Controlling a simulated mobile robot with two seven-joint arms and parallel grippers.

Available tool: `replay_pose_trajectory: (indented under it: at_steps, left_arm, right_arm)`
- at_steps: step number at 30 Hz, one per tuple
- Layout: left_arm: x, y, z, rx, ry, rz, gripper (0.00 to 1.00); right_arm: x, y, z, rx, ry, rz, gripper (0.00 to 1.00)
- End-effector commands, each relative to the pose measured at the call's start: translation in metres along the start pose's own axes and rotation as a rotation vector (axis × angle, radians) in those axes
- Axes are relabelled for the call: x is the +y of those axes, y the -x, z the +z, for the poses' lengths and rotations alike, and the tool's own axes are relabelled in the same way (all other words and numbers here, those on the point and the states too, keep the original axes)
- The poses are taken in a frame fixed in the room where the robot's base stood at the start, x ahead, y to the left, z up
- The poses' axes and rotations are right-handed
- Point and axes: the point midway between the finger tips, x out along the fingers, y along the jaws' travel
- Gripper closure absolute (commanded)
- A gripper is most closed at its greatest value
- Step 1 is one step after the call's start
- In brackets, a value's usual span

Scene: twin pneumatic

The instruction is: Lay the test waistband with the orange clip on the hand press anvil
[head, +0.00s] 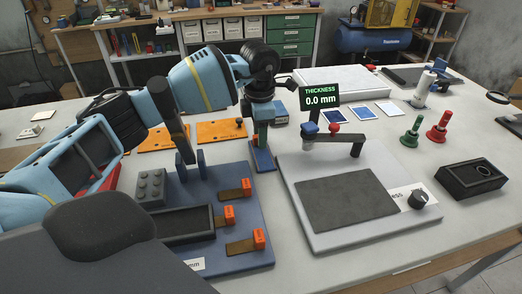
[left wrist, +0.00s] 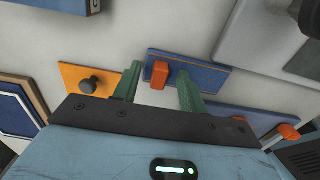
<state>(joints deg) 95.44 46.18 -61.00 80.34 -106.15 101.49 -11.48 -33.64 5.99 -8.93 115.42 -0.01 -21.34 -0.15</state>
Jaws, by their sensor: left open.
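The test waistband appears to be the flat blue strip (head: 263,160) on the table, with a darker line along it in the left wrist view (left wrist: 210,76). Its orange clip (left wrist: 159,75) stands up there. My left gripper (left wrist: 158,84) is open, with one green finger on each side of the clip; contact is not clear. In the head view this gripper (head: 262,137) is over the strip and mostly hides the clip. A blue base (head: 240,215) carries a raised black lever (head: 174,120) and a dark block (head: 188,222); which surface is the anvil is unclear. My right gripper is not in view.
Orange boards (head: 222,130) lie left of the strip. A grey plate (head: 345,230) with a dark pad and a thickness display (head: 319,97) stands to the right. Brown straps with orange ends (head: 259,238) lie on the blue base. Green (head: 411,134) and red (head: 438,128) knobbed pieces stand farther right.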

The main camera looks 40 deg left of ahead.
Motion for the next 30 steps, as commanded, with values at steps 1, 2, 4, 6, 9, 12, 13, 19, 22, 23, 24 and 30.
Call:
replay_pose_trajectory:
  at_steps: [1,2,4,6,9,12,13,19,22,23,24,30]
  left_arm:
    - [0.0,0.0,0.0,0.0,0.0,0.0,0.58]
    - [0.0,0.0,0.0,0.0,0.0,0.0,0.61]
    - [0.0,0.0,0.0,0.0,0.0,0.0,0.7]
    - [0.0,0.0,0.0,0.0,0.0,0.0,0.79]
    - [0.0,0.0,0.0,0.0,0.0,0.0,0.92]
    - [0.0,0.0,0.0,0.0,0.0,0.0,1.0]
    - [0.0,0.001,0.0,0.0,0.0,0.0,1.0]
    - [0.0,0.002,0.0,-0.001,0.0,0.0,1.0]
    - [0.0,0.008,0.001,-0.003,0.0,0.001,1.0]
    - [0.0,0.011,0.001,-0.003,0.0,0.001,1.0]
    - [0.0,0.016,0.001,-0.003,0.0,0.001,1.0]
    - [0.001,0.054,0.001,-0.004,0.0,0.002,1.0]
  right_arm:
    - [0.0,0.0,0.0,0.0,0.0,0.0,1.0]
    - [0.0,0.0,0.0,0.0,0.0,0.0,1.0]
    - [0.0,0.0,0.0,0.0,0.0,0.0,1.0]
    - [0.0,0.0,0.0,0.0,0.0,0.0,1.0]
    - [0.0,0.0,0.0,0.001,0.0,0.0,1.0]
    - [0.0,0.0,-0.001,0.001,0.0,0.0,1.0]
    - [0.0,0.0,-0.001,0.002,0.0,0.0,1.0]
    - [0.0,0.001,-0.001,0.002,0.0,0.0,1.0]
    - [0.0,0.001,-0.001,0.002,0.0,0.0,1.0]
    - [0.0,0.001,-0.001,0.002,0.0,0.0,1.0]
    - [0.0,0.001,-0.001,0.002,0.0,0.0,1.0]
    - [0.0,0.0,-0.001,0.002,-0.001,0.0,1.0]
